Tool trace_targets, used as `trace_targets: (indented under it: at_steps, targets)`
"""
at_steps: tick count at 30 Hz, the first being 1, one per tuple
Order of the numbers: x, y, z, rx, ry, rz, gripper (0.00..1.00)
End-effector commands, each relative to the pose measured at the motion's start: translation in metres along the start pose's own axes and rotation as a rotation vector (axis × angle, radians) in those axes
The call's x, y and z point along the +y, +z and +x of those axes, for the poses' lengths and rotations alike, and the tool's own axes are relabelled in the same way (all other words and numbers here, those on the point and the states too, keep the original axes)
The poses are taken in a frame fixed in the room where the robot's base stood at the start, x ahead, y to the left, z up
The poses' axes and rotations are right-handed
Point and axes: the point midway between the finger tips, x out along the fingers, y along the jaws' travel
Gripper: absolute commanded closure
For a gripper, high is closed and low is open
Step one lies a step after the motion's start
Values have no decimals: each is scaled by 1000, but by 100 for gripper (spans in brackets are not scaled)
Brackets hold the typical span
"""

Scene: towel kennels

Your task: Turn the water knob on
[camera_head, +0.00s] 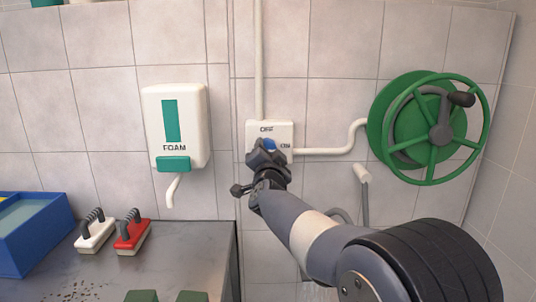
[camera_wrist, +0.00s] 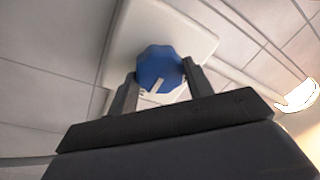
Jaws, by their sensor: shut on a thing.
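The blue water knob (camera_wrist: 158,68) sits on a white plate (camera_wrist: 200,30) on the tiled wall. It has a pale pointer mark on its face. In the head view the plate (camera_head: 285,128) carries the labels OFF at the top and ON at the right, and only a bit of the blue knob (camera_head: 269,144) shows above my gripper. My gripper (camera_wrist: 160,85) is shut on the knob, one finger on each side. In the head view my gripper (camera_head: 267,155) covers the lower left of the plate and hides most of the knob, so the pointer's setting is hard to tell there.
A white FOAM dispenser (camera_head: 176,125) hangs left of the plate. A green hose reel (camera_head: 430,128) is on the wall at right, joined by a white pipe (camera_head: 335,150). A metal table (camera_head: 190,260) at lower left holds a white brush (camera_head: 95,232), a red brush (camera_head: 132,235) and a blue bin (camera_head: 35,235).

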Motion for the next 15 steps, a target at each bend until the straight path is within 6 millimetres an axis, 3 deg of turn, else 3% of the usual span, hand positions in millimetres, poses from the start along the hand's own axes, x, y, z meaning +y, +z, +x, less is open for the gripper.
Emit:
trace_targets:
  at_steps: [11, 12, 15]
  targets:
    - [0, 0, 0, 0, 1, 10, 75]
    - [0, 0, 0, 0, 1, 10, 51]
    - [0, 0, 0, 0, 1, 9, 43]
